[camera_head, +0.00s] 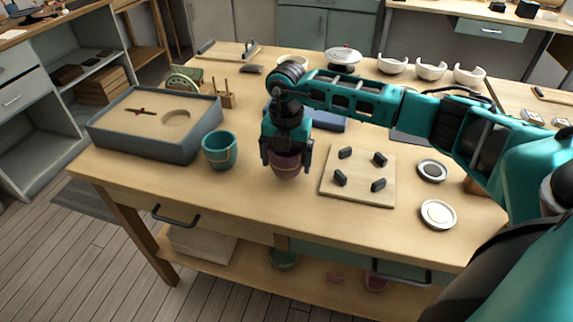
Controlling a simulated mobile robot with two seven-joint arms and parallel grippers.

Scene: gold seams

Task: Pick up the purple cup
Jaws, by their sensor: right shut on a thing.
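The purple cup (287,165) is at the middle of the wooden table, near its front edge, with a thin gold seam low on its side. My right gripper (286,158) comes down over it from above and is shut on it, with fingers on its left and right sides. The gripper hides the cup's rim. I cannot tell whether the cup's base touches the table. My left gripper is not in view.
A teal cup (219,150) stands just left of the purple cup. A grey sand tray (150,140) is further left. A wooden board with several dark pegs (358,180) lies to the right, beside two small dishes (438,214). White broken bowls (430,70) stand at the back.

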